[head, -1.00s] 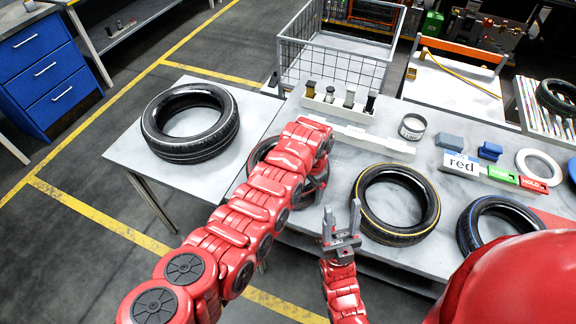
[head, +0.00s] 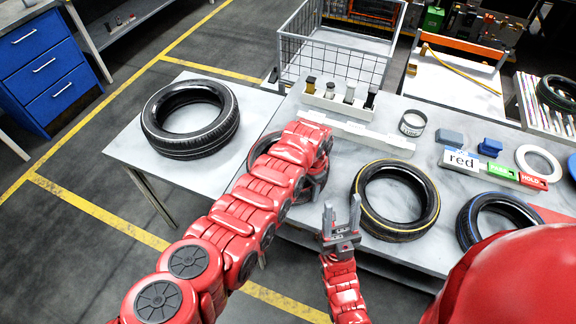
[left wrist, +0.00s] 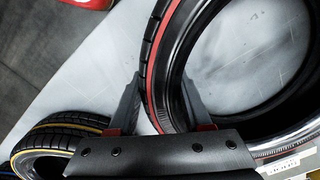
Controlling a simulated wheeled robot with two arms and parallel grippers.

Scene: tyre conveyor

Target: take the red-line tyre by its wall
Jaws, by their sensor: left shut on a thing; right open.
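The red-line tyre (head: 314,187) lies on the table in the middle of the head view, largely covered by my left arm. In the left wrist view the tyre (left wrist: 158,55) shows a black tread and a red line along its sidewall. My left gripper (left wrist: 162,105) has one finger outside the tread and one inside the ring, and is shut on the wall. Its fingers are hidden in the head view. My right gripper (head: 341,222) is open and empty, pointing up in front of the table, left of the yellow-line tyre (head: 368,214).
A white-line tyre (head: 190,145) lies at the left and a blue-line tyre (head: 468,222) at the right. A wire basket (head: 335,60) is beyond the table.

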